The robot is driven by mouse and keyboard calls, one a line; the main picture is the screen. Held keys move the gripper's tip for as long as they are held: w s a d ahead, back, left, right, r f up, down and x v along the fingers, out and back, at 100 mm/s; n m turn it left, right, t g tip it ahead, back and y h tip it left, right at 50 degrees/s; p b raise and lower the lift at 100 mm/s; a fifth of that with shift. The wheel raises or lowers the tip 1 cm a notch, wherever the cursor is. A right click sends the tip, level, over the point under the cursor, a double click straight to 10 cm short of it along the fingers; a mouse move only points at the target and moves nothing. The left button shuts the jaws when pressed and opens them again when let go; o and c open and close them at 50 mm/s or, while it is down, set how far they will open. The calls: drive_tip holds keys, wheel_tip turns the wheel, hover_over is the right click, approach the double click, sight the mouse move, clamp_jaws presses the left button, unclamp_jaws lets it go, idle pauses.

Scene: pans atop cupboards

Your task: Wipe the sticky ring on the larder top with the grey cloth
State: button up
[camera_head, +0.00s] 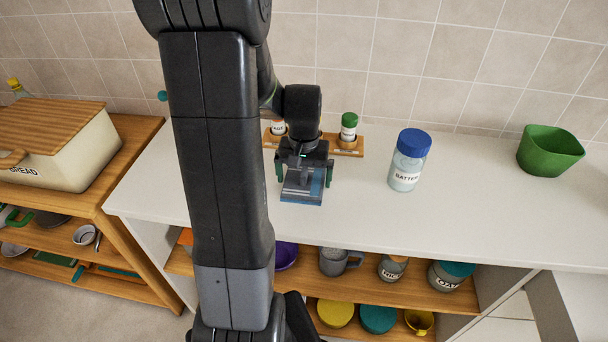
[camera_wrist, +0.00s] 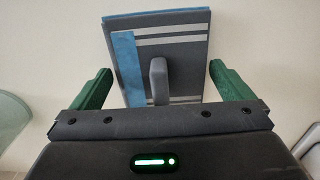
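The grey cloth (camera_head: 302,191) lies on the white larder top (camera_head: 235,207), a flat folded square with blue at its edge. In the wrist view the cloth (camera_wrist: 190,58) shows pale stripes, a blue band and an upright grey grip (camera_wrist: 158,80) in its middle. My gripper (camera_head: 305,177) is over the cloth, pointing down. Its green fingers (camera_wrist: 161,78) stand wide apart on either side of the grip, with clear space between. Whether the fingertips touch the cloth's sides, I cannot tell. No sticky ring shows; my arm and the cloth hide part of the top.
A wooden rack (camera_head: 345,145) with small jars stands behind my gripper. A blue-lidded batter jar (camera_head: 408,160) stands to the right, and a green pot (camera_head: 549,151) at far right. A bread bin (camera_head: 70,150) is on the left cupboard. Between the jar and pot the top is clear.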

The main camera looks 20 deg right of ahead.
drive_tip(key=shift+r+p, duration=0.3)
drive_tip(key=shift+r, duration=0.05)
idle(0.3)
drive_tip(key=shift+c, duration=0.5)
drive_tip(key=c, duration=0.6)
drive_tip(key=shift+o, duration=0.2)
drive_tip(key=shift+w+d+p, duration=0.2)
drive_tip(key=shift+w+d, duration=0.4)
drive_tip(key=shift+w, duration=0.35)
drive_tip(key=shift+w+d+p, duration=0.15)
drive_tip(key=shift+w+d, duration=0.4)
drive_tip(key=shift+w, duration=0.4)
drive_tip(key=shift+w+d+r+p, duration=0.1)
drive_tip(key=shift+w+d+p, duration=0.1)
drive_tip(key=shift+w+d, duration=0.3)
drive_tip(key=shift+w+d+p, duration=0.2)
drive_tip(key=shift+w+d, duration=0.05)
drive_tip(key=shift+w, duration=0.45)
drive_tip(key=shift+s+a+b, duration=0.2)
drive_tip(key=shift+s+a, duration=0.35)
drive_tip(key=shift+s, duration=0.35)
drive_tip(key=shift+s+a+b, duration=0.15)
drive_tip(key=shift+s+a, duration=0.4)
drive_tip(key=shift+s, duration=0.35)
drive_tip(key=shift+s+a+b, duration=0.2)
drive_tip(key=shift+s+a, duration=0.25)
drive_tip(key=shift+s, duration=0.25)
drive_tip(key=shift+s+a+b, duration=0.15)
drive_tip(key=shift+s+a, duration=0.25)
drive_tip(key=shift+s, duration=0.25)
